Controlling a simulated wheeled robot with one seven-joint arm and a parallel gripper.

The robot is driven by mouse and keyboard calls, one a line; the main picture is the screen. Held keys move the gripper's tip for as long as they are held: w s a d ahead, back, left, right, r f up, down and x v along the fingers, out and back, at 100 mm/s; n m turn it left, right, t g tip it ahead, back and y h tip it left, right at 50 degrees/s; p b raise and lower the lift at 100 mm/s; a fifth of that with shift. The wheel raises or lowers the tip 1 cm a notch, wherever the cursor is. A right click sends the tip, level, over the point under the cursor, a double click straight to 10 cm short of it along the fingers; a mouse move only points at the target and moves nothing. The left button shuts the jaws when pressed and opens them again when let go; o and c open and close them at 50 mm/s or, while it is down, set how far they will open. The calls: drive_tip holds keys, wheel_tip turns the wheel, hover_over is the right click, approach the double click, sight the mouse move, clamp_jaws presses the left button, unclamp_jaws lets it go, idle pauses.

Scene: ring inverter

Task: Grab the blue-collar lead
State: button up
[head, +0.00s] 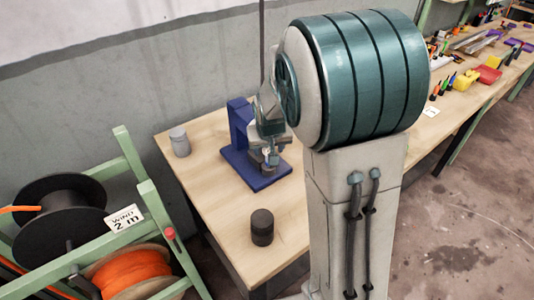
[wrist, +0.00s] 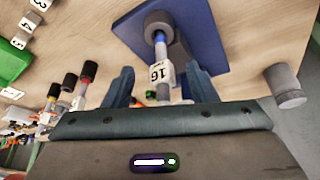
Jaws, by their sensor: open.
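The blue-collar lead (wrist: 159,44) shows in the wrist view, with a blue band under a dark round end and a white tag (wrist: 160,73) reading 16. Its dark end lies against the blue stand (wrist: 205,48); I cannot tell how it is held there. My gripper (wrist: 158,78) is open, with one finger on each side of the lead, apart from it. In the head view the blue stand (head: 238,127) is on the bench and my gripper (head: 268,158) is in front of its upright. The lead is too small to make out there.
In the head view, a grey cylinder (head: 180,142) and a dark cylinder (head: 262,228) stand on the bench (head: 220,205). A green spool rack (head: 150,190) is left.

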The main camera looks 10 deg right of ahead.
sight(267, 151)
drive_tip(key=shift+x, duration=2.4)
drive_tip(key=shift+a, duration=0.1)
clamp_jaws()
drive_tip(key=shift+r, duration=0.1)
drive_tip(key=shift+r, duration=0.55)
wheel_tip(267, 151, up, 2)
drive_tip(key=shift+r, duration=0.2)
drive_tip(key=s+d+b, duration=0.1)
drive_tip(key=s+d, duration=0.2)
drive_tip(key=s, duration=0.5)
drive_tip(key=s+d+b, duration=0.1)
drive_tip(key=s+d, duration=0.2)
drive_tip(key=s, duration=0.5)
drive_tip(key=shift+s+d+b, duration=0.4)
